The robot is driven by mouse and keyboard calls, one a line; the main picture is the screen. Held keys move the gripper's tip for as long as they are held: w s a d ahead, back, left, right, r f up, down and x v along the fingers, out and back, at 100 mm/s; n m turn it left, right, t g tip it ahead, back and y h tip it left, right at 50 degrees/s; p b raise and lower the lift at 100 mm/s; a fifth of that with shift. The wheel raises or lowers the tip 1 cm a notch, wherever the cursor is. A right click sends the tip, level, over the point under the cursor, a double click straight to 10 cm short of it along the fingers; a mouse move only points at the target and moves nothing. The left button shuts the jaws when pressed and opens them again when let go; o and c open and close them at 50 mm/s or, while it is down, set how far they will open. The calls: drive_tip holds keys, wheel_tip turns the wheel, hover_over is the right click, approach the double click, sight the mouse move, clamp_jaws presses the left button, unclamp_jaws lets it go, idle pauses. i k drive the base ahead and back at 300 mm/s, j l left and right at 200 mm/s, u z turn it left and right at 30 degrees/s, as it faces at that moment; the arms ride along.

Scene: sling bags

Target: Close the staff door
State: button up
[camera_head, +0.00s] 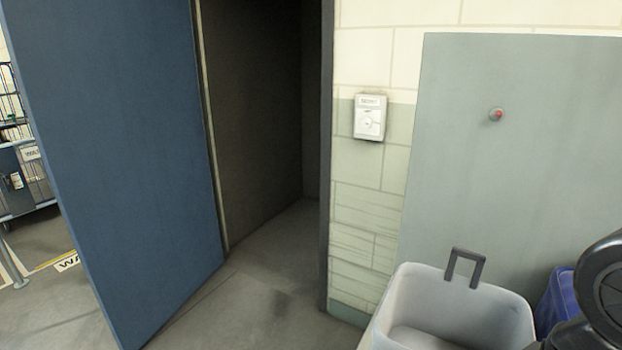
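The staff door appears to be the large blue door panel (130,150) at the left of the head view. It stands open, swung out from a dark doorway (255,120). No handle shows on the part of the door in view. A dark frame edge (326,150) runs down the doorway's right side. A black rounded part of my arm shows at the lower right corner. My gripper is not in view, so its distance from the door cannot be told.
A pale open bin (385,325) with a dark handle stands at the lower right, beside a blue object (557,300). A small white box (370,117) is on the block wall. A wire cage trolley (22,160) stands far left. Floor before the doorway is clear.

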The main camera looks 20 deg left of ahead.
sight(110, 92)
drive_tip(key=j, duration=2.8)
drive_tip(key=i+j, duration=0.1)
drive_tip(key=j, duration=0.45)
drive_tip(key=i+j, duration=0.15)
drive_tip(key=j, duration=0.4)
drive_tip(key=i+j, duration=0.1)
drive_tip(key=j, duration=0.45)
drive_tip(key=i+j, duration=0.1)
drive_tip(key=j, duration=0.45)
drive_tip(key=i+j, duration=0.1)
drive_tip(key=j, duration=0.4)
drive_tip(key=i+j, duration=0.15)
drive_tip(key=j, duration=0.4)
drive_tip(key=i+j, duration=0.1)
drive_tip(key=j, duration=0.45)
drive_tip(key=i+j, duration=0.1)
drive_tip(key=j, duration=0.45)
